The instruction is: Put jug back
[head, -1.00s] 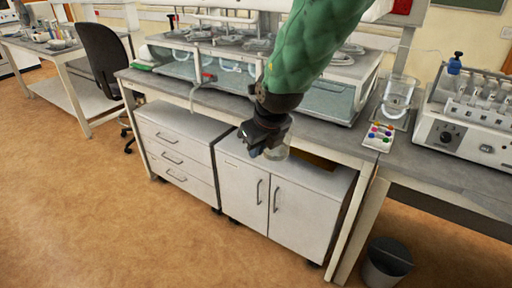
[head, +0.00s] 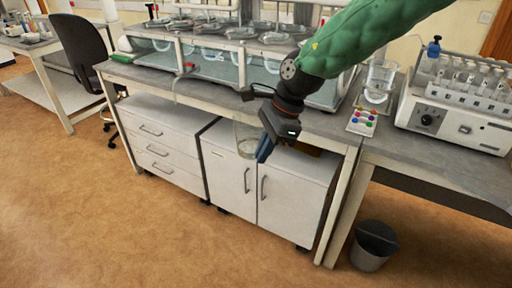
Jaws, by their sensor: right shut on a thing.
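A clear glass jug (head: 246,146) hangs at my right gripper (head: 263,148), in front of the lab bench and above the white cabinet. The gripper points downward and is shut on the jug, which shows just left of the fingers. Part of the jug is hidden behind the gripper. My green right arm comes in from the upper right. My left gripper is not in view.
Another clear glass vessel (head: 380,80) stands on the bench, beside a white tray of coloured pieces (head: 362,122). A white tube-rack machine (head: 458,118) is at right. A glass-sided bath (head: 216,68) fills the back. A bin (head: 373,246) stands on the floor.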

